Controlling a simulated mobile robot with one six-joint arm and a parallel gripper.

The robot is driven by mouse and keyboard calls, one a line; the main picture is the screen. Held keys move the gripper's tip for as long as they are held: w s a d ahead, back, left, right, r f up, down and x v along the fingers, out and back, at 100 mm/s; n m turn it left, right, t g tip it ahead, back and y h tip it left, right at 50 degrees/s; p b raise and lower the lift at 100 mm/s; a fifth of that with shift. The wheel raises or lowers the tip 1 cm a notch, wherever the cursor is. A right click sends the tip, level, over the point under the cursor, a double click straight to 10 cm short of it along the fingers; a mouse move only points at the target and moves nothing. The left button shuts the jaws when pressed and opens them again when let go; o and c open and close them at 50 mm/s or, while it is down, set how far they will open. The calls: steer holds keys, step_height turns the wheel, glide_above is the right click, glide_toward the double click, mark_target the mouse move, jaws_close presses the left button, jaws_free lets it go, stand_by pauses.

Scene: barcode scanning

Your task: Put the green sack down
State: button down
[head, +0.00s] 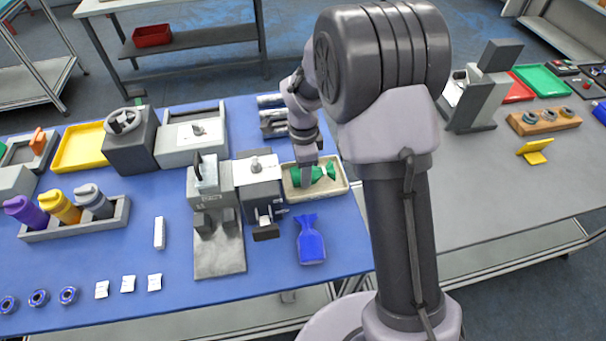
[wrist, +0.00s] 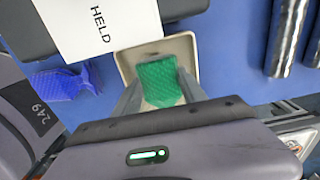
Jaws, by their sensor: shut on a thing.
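The green sack (head: 322,175) is at a beige tray (head: 341,188) on the blue table, right of the grey machines. My gripper (head: 303,182) reaches down over the tray's left part and is shut on the sack. In the wrist view the green sack (wrist: 160,83) sits between the two fingers, with the beige tray (wrist: 124,62) beneath and around it. I cannot tell whether the sack touches the tray floor. My arm hides part of the area behind.
A blue sack (head: 311,240) lies in front of the tray. Grey machines (head: 258,185) are close on the left. The table front has free room.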

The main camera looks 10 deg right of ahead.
steer(key=shift+f, duration=0.7)
steer(key=shift+f, duration=0.1)
steer(key=shift+f, duration=0.2)
steer(key=c, duration=0.7)
jaws_free()
steer(key=shift+r, duration=0.1)
steer(key=shift+o, duration=0.2)
steer(key=shift+r, duration=0.1)
